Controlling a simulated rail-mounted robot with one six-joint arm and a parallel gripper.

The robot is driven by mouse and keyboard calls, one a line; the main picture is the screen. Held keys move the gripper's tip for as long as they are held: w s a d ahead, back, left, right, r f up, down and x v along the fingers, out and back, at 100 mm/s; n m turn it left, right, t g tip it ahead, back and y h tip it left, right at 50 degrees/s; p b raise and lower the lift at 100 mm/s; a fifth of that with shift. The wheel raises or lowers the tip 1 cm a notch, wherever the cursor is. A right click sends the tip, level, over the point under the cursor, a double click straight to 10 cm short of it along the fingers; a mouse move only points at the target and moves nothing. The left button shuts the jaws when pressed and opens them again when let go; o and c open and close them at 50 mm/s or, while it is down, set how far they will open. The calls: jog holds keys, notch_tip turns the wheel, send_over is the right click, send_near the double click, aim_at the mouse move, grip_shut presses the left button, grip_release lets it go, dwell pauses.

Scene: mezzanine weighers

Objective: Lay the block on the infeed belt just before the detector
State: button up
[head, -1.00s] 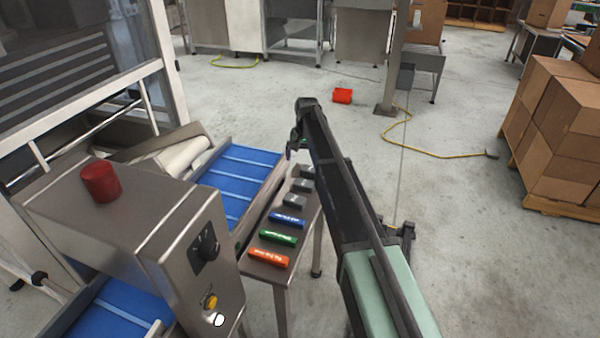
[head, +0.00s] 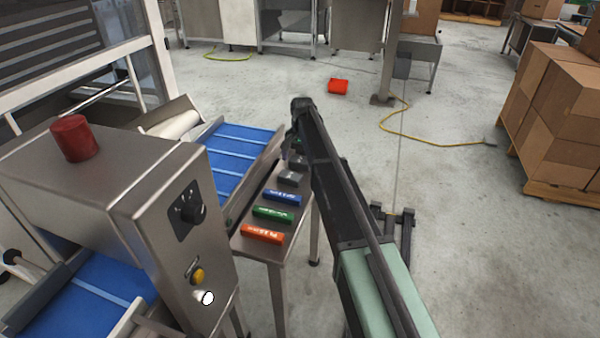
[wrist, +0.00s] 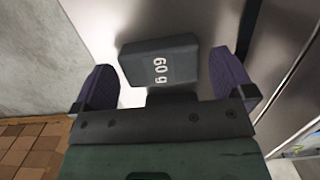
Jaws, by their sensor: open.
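A dark grey block (wrist: 160,62) with pale printed characters lies on a steel surface in the wrist view, between the open fingers of my gripper (wrist: 165,84). There is a gap on both sides, so it is not held. In the head view, a grey block (head: 292,179) shows on the small steel stand, with another dark block partly hidden beyond it by my arm. My gripper (head: 294,150) is low over that far end. The blue belt (head: 238,150) runs beside the stand, and more belt (head: 85,292) shows on the near side of the steel detector housing (head: 165,200).
Blue (head: 283,198), green (head: 272,213) and orange (head: 262,235) blocks lie in a row on the stand (head: 268,250). A red beacon (head: 74,138) tops the housing. Stacked cartons (head: 565,125) stand right. A red object (head: 338,87) and a yellow cable (head: 430,138) lie on otherwise clear floor.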

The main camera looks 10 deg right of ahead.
aim_at(300, 159)
jog(key=shift+s+f, duration=0.1)
jog(key=shift+f, duration=0.75)
jog(key=shift+r, duration=0.25)
jog(key=c, duration=0.9)
jog(key=shift+r, duration=0.1)
notch_tip(300, 159, up, 20)
jog(key=p, duration=2)
